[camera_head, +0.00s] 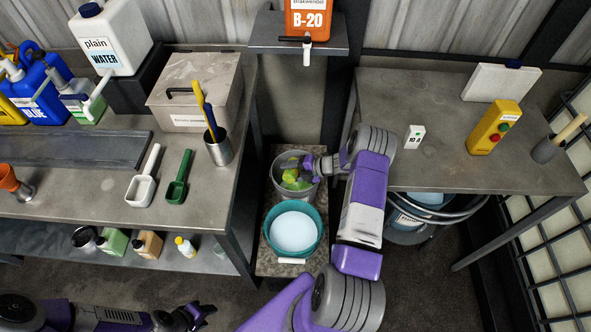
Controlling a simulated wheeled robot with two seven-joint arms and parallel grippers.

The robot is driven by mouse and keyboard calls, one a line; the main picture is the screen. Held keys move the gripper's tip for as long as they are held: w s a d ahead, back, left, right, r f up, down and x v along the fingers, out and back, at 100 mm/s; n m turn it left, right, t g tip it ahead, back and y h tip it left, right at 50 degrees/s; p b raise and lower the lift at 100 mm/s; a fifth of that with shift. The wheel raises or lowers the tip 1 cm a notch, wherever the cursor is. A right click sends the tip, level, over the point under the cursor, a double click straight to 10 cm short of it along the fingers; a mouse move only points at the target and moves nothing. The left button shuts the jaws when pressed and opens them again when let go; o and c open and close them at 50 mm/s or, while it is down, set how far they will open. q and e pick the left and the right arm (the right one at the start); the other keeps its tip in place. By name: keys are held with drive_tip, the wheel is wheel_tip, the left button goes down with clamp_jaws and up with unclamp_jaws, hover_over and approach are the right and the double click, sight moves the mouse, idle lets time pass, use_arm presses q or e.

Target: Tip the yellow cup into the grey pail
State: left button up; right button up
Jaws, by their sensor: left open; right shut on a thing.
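The grey pail (278,158) stands at the centre on a low speckled slab, behind a teal pail. My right gripper (313,165) is at the pail's right rim and is shut on a yellow thing, apparently the yellow cup (293,175). The cup is over or inside the pail's mouth and looks tilted; its outline is small and partly hidden. Yellow-green patches show in the pail's opening, and I cannot tell cup from contents there. My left gripper (199,315) is open and empty at the bottom left, low in front of the left bench.
The teal pail (268,246) holds pale liquid. The orange B-20 container (308,20) with a tap sits on a shelf above. The left bench (95,205) carries scoops, a steel cup and jugs. The right bench (440,165) holds a yellow button box (492,126).

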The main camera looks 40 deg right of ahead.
use_arm(q)
drive_tip(key=shift+a+f, duration=0.15)
drive_tip(key=shift+a, duration=0.05)
use_arm(e)
drive_tip(key=shift+w+d+r+m+y, duration=0.15)
drive_tip(key=shift+d+r+m+y, duration=0.1)
drive_tip(key=shift+m+y, duration=0.15)
idle(0.3)
